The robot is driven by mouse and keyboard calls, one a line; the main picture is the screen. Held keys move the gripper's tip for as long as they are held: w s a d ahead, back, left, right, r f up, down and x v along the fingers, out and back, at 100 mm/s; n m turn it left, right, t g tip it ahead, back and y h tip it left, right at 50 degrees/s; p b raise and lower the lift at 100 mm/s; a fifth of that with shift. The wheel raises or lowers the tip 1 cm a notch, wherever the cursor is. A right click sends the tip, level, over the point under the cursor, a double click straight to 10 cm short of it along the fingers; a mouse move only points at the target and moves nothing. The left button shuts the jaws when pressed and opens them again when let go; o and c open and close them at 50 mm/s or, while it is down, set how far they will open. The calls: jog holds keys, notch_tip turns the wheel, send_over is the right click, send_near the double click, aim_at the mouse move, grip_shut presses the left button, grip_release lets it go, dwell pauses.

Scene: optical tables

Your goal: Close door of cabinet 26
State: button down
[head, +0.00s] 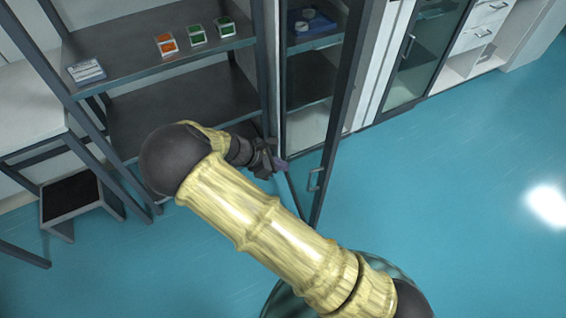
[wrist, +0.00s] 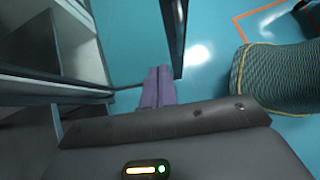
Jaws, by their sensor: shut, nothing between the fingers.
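The cabinet (head: 308,122) stands at the top middle of the head view, with dark shelves inside. Its tall, dark-framed glass door (head: 342,102) stands open, swung out over the blue floor. A door handle (head: 315,180) shows low beside the door's frame. My gripper (head: 281,164), with purple fingers, is shut and empty, just left of the door frame in the head view. In the wrist view the shut fingers (wrist: 158,88) point over the floor. The dark door edge (wrist: 178,38) is close to their right. I cannot tell whether they touch the door.
An open shelf rack (head: 160,65) left of the cabinet bears small orange and green boxes (head: 196,35). A dark-topped step stool (head: 72,197) stands at the left. Another glass-fronted cabinet (head: 418,50) is farther right. The blue floor (head: 440,190) at right is clear.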

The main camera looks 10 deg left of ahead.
jog(key=w+d+f, duration=0.3)
jog(key=d+f, duration=0.2)
jog(key=d, duration=0.3)
jog(key=shift+w+d, duration=0.3)
jog(key=shift+f+p, duration=0.1)
jog(key=shift+p, duration=0.2)
